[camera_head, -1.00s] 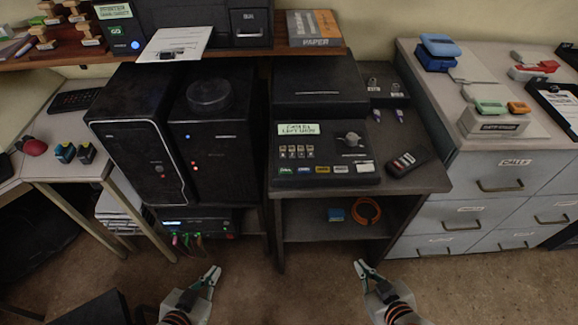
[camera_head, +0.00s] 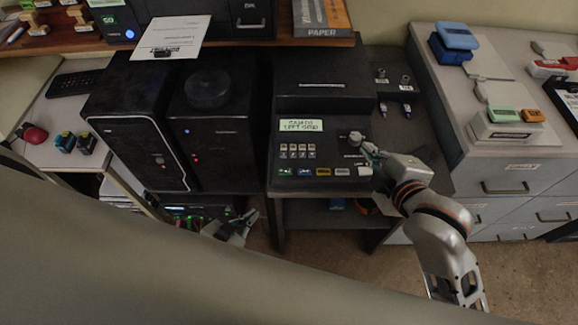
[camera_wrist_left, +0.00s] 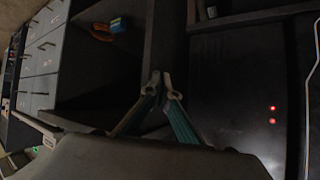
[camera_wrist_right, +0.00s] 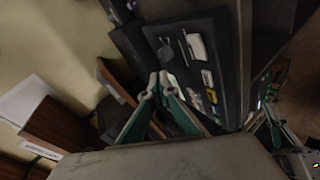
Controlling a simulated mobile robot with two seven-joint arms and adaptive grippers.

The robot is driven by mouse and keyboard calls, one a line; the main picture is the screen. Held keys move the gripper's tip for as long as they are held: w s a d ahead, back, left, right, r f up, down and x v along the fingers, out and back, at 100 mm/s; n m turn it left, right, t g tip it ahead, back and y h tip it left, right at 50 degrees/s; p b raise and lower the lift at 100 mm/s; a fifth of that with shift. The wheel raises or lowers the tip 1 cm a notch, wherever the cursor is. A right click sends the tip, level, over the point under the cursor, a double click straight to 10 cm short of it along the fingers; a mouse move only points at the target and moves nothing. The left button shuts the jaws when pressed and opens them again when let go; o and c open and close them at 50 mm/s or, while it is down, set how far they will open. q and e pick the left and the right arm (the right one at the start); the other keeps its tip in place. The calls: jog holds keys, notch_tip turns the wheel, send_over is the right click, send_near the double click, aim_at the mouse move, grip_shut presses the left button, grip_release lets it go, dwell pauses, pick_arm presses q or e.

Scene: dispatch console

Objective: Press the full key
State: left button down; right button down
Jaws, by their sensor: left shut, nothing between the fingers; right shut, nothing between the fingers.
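The dark console (camera_head: 345,105) stands on the black stand, with a pale lit display (camera_head: 301,126), a block of small keys (camera_head: 297,151) and a knob (camera_head: 355,137). Along its front edge lies a row of coloured keys: green (camera_head: 285,172), blue (camera_head: 305,172), yellow (camera_head: 323,172) and white (camera_head: 342,171). Their lettering is too small to read, so I cannot tell which is the full key. My right gripper (camera_head: 371,151) is shut and empty at the panel's right side, by the knob.
Two black computer towers (camera_head: 130,130) (camera_head: 212,140) stand left of the console. A wooden shelf (camera_head: 290,43) runs above, with a paper sheet (camera_head: 172,38) overhanging its edge. Grey drawers (camera_head: 505,185) stand at the right. Small connectors (camera_head: 406,111) lie beside the console.

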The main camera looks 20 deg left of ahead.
jog(key=s+a+r+n+g+y, duration=0.25)
jog(key=a+r+n, duration=0.35)
jog(key=a+n, duration=0.4)
jog(key=s+a+r+n+g+y, duration=0.1)
jog(key=s+a+r+n+y, duration=0.25)
jog(key=a+r+n, duration=0.45)
pick_arm(q)
jog(key=shift+w+d+r+p, duration=0.1)
jog(key=shift+w+r+p, duration=0.25)
jog(key=shift+r, duration=0.15)
jog(key=shift+w+r+p, duration=0.2)
jog(key=shift+r+p, duration=0.1)
jog(key=shift+r, duration=0.15)
pick_arm(e)
notch_tip(320, 180, down, 9)
jog(key=n+g+h, duration=0.2)
jog(key=n+h, duration=0.1)
jog(key=n, duration=1.6)
jog(key=shift+d+g+h, duration=0.3)
jog(key=shift+d+g, duration=0.05)
pick_arm(q)
jog(key=shift+f, duration=0.1)
